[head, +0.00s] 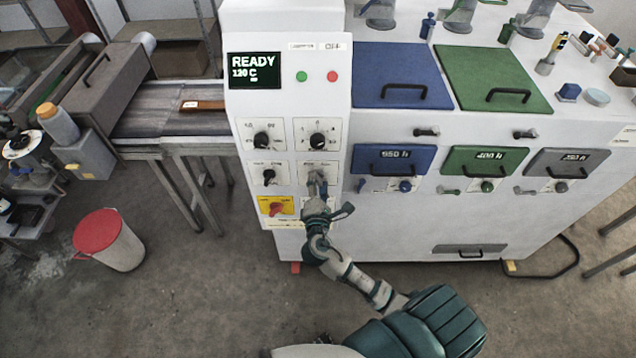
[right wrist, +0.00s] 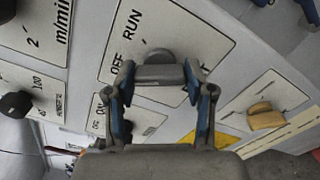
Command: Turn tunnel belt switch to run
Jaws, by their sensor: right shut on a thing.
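The tunnel belt switch is a grey knob (right wrist: 158,56) on a white plate marked OFF and RUN (right wrist: 185,35) in the right wrist view. My right gripper (right wrist: 160,76) is shut on this knob, with its fingers close in front of the plate. They hide much of the knob, so I cannot tell which mark it points to. In the head view my right gripper (head: 316,180) is at the lower right part of the white control panel (head: 238,105) and covers the switch there. My left gripper is not in view.
Black knobs (head: 261,140) (head: 317,139) (head: 268,177) sit close around my gripper, with a red switch on a yellow plate (head: 277,208) at lower left. The display (head: 254,70) reads READY, 120 C. A belt with a brown piece (head: 201,105) runs in from the left. A red-lidded bin (head: 110,240) stands on the floor.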

